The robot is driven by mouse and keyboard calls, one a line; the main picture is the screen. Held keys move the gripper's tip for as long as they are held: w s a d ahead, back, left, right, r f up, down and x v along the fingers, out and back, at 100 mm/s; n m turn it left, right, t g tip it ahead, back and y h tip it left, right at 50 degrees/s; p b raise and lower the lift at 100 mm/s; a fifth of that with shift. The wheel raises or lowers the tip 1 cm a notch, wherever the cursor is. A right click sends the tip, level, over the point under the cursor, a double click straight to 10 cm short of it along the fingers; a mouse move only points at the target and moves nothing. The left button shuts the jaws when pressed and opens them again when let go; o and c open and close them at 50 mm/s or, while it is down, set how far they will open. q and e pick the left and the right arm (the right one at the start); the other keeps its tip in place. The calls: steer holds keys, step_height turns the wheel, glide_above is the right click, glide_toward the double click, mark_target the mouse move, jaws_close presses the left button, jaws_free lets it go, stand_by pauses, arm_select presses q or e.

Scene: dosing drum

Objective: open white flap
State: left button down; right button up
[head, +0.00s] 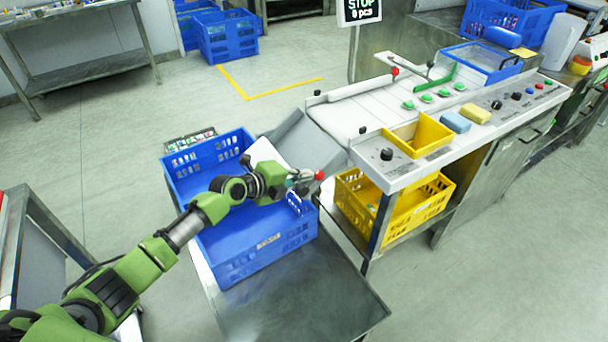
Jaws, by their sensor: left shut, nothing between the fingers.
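The white flap (267,153) shows as a pale panel at the lower end of the grey metal chute (311,143), over the blue crate. My left arm hides part of it. My left gripper (305,177) is shut and empty in front of the chute. My right gripper is not in view.
The blue crate (262,262) stands on a metal table (300,305) below my arm. To the right are the conveyor console (390,168), a yellow bin (428,136) on it and a yellow crate (400,212) beneath. Floor at the lower right is clear.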

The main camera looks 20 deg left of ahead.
mark_target(318, 175)
arm_select(q)
steer(key=shift+w+r, duration=0.1)
steer(key=shift+w+d+r+g+y+p, duration=0.1)
steer(key=shift+w+d+g+y+p, duration=0.35)
steer(key=shift+g+y, duration=0.2)
steer(key=shift+w+d+g+y+p, duration=0.25)
steer(key=shift+g+y+p, duration=0.15)
steer(key=shift+g, duration=0.25)
steer(key=shift+w+d+f+m+g+y, duration=0.3)
steer(key=shift+w+d+f+g+y, duration=0.15)
steer(key=shift+g+y, duration=0.25)
steer(key=shift+f, duration=0.2)
steer(key=shift+w+d+f+b, duration=0.15)
steer(key=shift+d+f+b, duration=0.05)
steer(key=shift+b, duration=0.2)
steer(key=shift+d, duration=0.1)
